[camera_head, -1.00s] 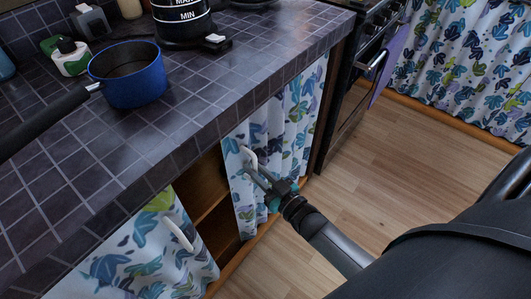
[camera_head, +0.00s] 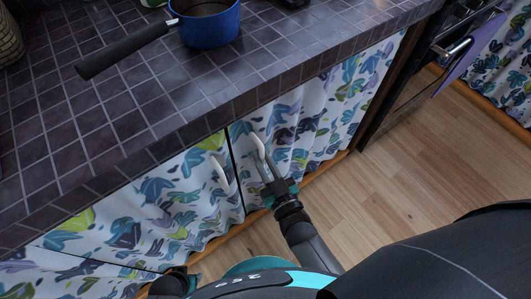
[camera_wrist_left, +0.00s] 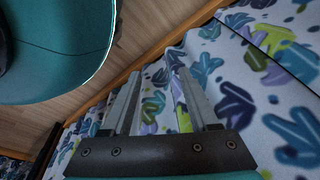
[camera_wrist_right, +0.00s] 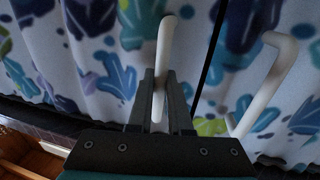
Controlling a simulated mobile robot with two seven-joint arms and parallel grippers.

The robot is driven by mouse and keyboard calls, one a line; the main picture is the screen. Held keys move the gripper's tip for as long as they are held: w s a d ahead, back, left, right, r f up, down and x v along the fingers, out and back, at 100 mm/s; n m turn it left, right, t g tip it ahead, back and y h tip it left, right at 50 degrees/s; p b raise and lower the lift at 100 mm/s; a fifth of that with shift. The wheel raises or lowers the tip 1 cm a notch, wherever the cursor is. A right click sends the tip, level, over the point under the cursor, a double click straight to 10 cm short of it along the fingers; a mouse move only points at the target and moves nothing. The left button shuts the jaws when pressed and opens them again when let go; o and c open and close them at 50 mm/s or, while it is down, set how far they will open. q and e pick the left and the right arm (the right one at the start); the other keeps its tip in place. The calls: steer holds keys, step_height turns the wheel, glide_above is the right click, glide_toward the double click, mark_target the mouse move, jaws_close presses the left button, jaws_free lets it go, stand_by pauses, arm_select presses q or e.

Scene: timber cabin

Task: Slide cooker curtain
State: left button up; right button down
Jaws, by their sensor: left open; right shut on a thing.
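The leafy-patterned curtain under the counter has a right panel (camera_head: 318,125) and a left panel (camera_head: 150,215). The panels meet at a narrow dark line. Each has a white handle near that line: the right handle (camera_head: 258,145) and the left handle (camera_head: 220,175). My right gripper (camera_head: 262,168) is shut on the right handle, which stands between its fingers in the right wrist view (camera_wrist_right: 164,55). The left handle (camera_wrist_right: 268,80) shows free beside it. My left gripper (camera_wrist_left: 157,88) is open and empty, in front of the patterned cloth in the left wrist view.
The dark tiled counter (camera_head: 110,130) overhangs the curtains. A blue pot (camera_head: 208,25) with a black handle stands on it. The dark cooker (camera_head: 425,70) is at the right. The wooden floor (camera_head: 400,190) at right is clear.

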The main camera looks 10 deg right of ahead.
steer(key=shift+s+a+f, duration=0.15)
steer(key=shift+s+a, duration=0.05)
steer(key=shift+a, duration=0.1)
steer(key=c, duration=1.1)
jaws_free()
steer(key=shift+o, duration=1.3)
steer(key=shift+d, duration=0.1)
arm_select(q)
steer(key=s+a+p, duration=0.1)
steer(key=s+a+f, duration=0.1)
steer(key=s, duration=0.1)
steer(key=s+a+p, duration=0.1)
steer(key=shift+s+a+f+p, duration=0.2)
steer(key=shift+f+p, duration=0.1)
steer(key=shift+f, duration=0.1)
arm_select(e)
steer(key=s+d, duration=0.3)
steer(key=s, duration=1.2)
steer(key=shift+w, duration=0.1)
